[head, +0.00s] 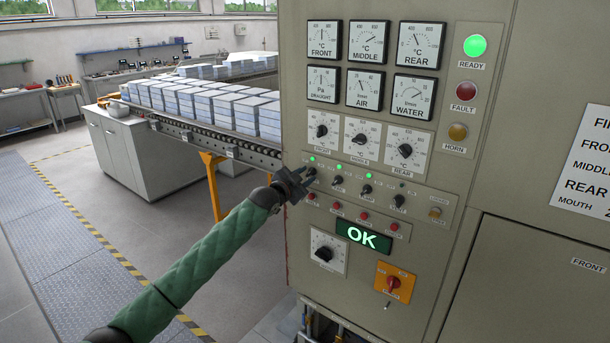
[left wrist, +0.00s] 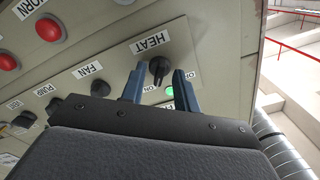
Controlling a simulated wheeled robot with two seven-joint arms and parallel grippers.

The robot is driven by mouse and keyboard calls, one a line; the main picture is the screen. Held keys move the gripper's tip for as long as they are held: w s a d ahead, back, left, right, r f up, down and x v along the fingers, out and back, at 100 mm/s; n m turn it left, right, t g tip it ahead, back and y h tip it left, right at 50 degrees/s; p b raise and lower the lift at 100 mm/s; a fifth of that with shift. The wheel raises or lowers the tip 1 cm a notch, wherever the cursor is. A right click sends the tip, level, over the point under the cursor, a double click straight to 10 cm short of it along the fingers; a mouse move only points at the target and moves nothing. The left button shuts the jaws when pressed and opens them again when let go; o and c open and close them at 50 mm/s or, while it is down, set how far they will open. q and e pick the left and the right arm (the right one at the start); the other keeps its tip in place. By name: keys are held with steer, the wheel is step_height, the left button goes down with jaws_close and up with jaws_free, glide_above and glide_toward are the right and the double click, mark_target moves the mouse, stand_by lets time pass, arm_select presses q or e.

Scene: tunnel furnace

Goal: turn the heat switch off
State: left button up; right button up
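The heat switch (left wrist: 159,68) is a black rotary knob on a plate marked HEAT, seen upside down in the left wrist view. A green lamp (left wrist: 170,91) beside it is lit. In the head view the switch (head: 311,171) is the leftmost in a row of black knobs. My left gripper (head: 304,179) is at this switch and partly covers it. In the left wrist view the two blue fingers of the gripper (left wrist: 159,88) stand apart on either side of the knob, with gaps showing. I cannot tell how deep they reach. My right gripper is not in view.
The FAN switch (left wrist: 81,102) sits beside the heat switch, close to my fingers. Red buttons (head: 337,206), a green OK display (head: 364,236) and an orange switch plate (head: 395,282) are below. A roller conveyor (head: 215,136) with stacked blocks runs behind. Floor at left is open.

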arm_select(q)
jaws_close()
